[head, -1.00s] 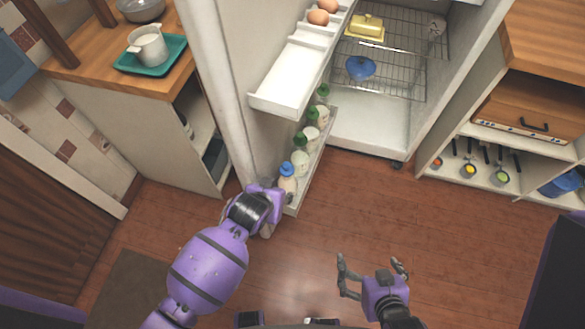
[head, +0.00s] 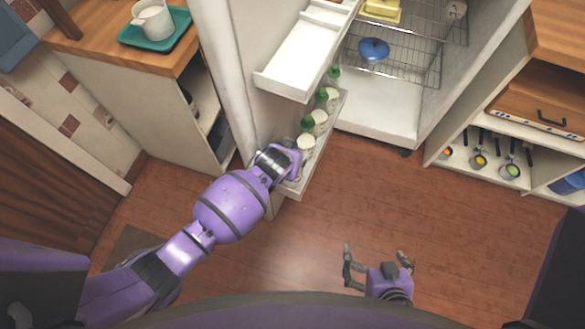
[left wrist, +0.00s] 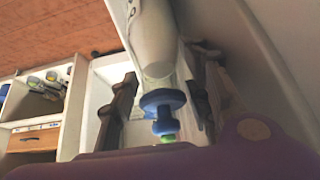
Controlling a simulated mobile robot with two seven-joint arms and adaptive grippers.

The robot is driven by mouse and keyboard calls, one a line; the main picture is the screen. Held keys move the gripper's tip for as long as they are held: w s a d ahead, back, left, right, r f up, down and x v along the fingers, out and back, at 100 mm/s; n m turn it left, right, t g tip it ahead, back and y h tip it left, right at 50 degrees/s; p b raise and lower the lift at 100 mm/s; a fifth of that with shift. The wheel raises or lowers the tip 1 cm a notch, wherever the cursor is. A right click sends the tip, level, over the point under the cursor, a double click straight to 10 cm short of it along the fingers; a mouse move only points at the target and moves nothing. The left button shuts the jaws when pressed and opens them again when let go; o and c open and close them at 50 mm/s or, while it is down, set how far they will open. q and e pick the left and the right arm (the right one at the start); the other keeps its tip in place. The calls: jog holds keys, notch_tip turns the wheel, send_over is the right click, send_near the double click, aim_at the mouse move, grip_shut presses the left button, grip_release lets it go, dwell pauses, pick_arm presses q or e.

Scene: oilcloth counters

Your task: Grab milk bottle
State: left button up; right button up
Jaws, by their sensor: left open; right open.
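A pale bottle (left wrist: 152,38) with a blue cap (left wrist: 162,100) shows in the left wrist view, between the two fingers of my left gripper (left wrist: 160,72). The fingers stand apart on either side of it; I cannot tell whether they touch it. In the head view my left gripper (head: 284,163) is at the near end of the fridge door's lower shelf (head: 318,163) and hides this bottle. Several bottles with green caps (head: 307,122) stand behind it in a row on that shelf. My right gripper (head: 375,254) is open and empty over the floor.
The white upper door shelf (head: 284,77) overhangs the bottles. The fridge has wire racks with a blue bowl (head: 373,50) and a yellow butter dish (head: 382,9). A counter with a teal tray (head: 170,37) stands left. The wooden floor (head: 300,260) in front is clear.

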pick_arm(q)
grip_shut()
jog(key=shift+w+r, duration=0.1)
jog(key=shift+r, duration=0.05)
dwell(0.4)
